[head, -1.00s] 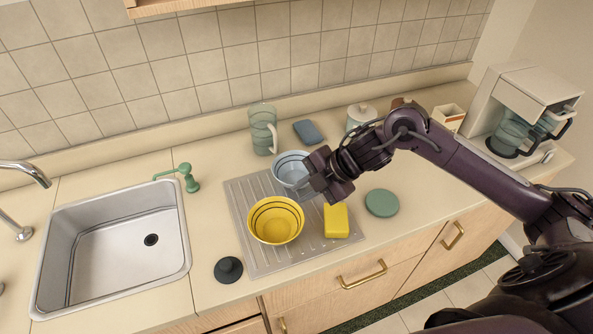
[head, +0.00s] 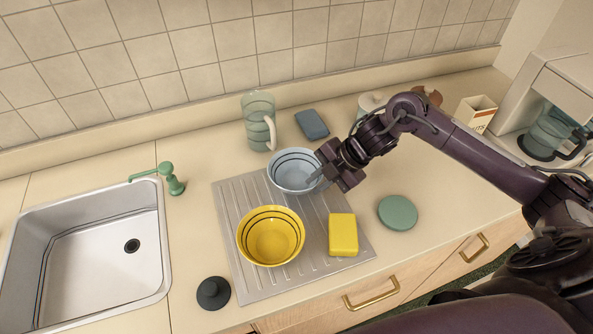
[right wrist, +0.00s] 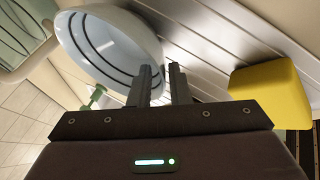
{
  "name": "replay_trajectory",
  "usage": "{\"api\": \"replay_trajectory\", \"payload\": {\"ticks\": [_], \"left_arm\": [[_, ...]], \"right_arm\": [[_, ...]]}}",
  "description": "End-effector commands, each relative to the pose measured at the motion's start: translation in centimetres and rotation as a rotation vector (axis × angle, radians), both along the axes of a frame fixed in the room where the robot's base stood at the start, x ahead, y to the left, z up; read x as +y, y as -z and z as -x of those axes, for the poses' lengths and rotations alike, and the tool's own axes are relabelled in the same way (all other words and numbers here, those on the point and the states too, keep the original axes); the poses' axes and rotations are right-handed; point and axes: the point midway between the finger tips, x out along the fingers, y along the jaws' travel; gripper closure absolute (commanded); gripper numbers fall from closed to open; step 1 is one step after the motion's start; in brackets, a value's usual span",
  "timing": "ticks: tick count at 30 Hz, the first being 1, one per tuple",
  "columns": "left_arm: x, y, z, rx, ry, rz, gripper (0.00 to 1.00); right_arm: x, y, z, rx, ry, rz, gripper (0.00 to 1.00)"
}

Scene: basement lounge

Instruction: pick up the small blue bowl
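The small blue bowl (head: 292,172) is pale blue with dark rings inside. It sits upright at the back of the metal drainboard (head: 225,200). My right gripper (head: 320,179) reaches in from the right to its right-hand rim. In the right wrist view the bowl (right wrist: 105,45) is at upper left, and the two fingers (right wrist: 162,85) are close together with the bowl's edge between them. The gripper looks shut on the rim; the contact itself is partly hidden. No gap under the bowl is visible. My left gripper is not in view.
A yellow bowl (head: 271,240) and yellow block (head: 343,234) are in front. A striped pitcher (head: 259,120) and blue-grey sponge (head: 312,124) stand behind. A green disc (head: 397,212) lies right, a dark stopper (head: 213,292) front left. The sink (head: 90,250) and soap pump (head: 170,178) are left.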

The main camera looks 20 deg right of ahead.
Motion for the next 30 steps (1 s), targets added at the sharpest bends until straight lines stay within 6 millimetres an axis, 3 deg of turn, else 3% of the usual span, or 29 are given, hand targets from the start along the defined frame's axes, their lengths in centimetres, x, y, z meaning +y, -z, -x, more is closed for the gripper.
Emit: {"api": "replay_trajectory", "payload": {"ticks": [1, 8, 14, 18, 30], "left_arm": [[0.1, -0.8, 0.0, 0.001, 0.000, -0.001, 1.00], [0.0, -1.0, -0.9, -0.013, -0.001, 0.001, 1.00], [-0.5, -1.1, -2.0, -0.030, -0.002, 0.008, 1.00], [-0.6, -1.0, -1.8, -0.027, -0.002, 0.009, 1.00], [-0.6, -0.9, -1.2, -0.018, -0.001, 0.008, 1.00]], "right_arm": [[0.5, 0.4, -0.1, 0.004, 0.001, -0.003, 0.83], [1.3, 2.2, -0.7, -0.001, 0.002, 0.000, 0.83], [1.3, 2.3, -0.7, 0.000, 0.000, 0.001, 0.85], [1.3, 2.3, -0.7, 0.000, 0.000, 0.001, 1.00], [1.3, 2.2, -0.7, -0.001, 0.001, 0.000, 1.00]]}}
